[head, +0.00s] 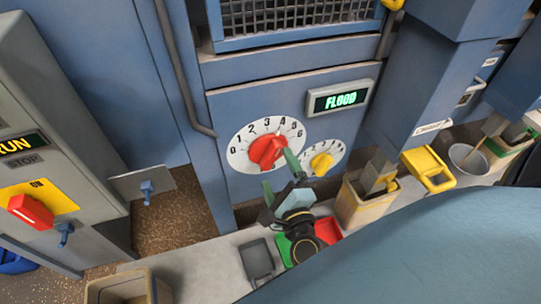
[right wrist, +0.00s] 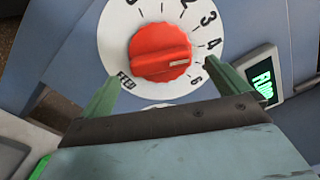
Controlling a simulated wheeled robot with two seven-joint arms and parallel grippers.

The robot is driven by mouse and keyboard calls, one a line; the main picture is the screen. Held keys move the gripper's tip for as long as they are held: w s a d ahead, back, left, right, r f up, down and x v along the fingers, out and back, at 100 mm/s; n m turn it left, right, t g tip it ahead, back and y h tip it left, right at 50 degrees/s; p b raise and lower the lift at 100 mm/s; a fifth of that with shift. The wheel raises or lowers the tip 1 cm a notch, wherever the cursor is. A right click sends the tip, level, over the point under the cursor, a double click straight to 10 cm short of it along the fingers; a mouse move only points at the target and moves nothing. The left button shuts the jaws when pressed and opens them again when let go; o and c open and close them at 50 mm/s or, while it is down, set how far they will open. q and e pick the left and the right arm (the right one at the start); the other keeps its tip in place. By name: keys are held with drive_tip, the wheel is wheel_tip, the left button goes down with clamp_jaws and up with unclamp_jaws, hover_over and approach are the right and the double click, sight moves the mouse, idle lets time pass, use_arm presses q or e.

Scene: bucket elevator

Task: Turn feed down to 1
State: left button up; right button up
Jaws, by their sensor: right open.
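The red feed knob (head: 267,150) sits on a round white dial (head: 238,158) numbered 0 to 6 on the blue panel. In the right wrist view the knob (right wrist: 160,52) has a pale mark on its right side, pointing near 5, between 4 and 6. The word FEED shows at the dial's lower left there. My right gripper (head: 280,179) is open, just in front of and below the knob. In the right wrist view its two green fingers (right wrist: 165,88) stand apart, to the left and right below the knob, with nothing between them. My left gripper is not in view.
A lit display (head: 342,99) reads FLOOD above right of the dial. A smaller dial with a yellow knob (head: 322,164) sits close at the right. A red lever (head: 31,211) is on the left cabinet. Bins, a yellow container (head: 427,169) and a bucket (head: 468,158) stand below and right.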

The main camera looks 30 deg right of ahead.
sight(271, 160)
drive_tip(key=x, duration=0.4)
drive_tip(key=shift+w, duration=0.15)
drive_tip(key=shift+w+d, duration=0.15)
drive_tip(key=shift+w, duration=0.4)
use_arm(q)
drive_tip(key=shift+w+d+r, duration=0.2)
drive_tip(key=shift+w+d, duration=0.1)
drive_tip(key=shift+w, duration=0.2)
use_arm(e)
drive_tip(key=shift+c, duration=0.4)
drive_tip(key=c, duration=0.5)
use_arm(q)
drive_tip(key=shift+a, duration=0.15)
use_arm(e)
drive_tip(key=shift+c, duration=0.2)
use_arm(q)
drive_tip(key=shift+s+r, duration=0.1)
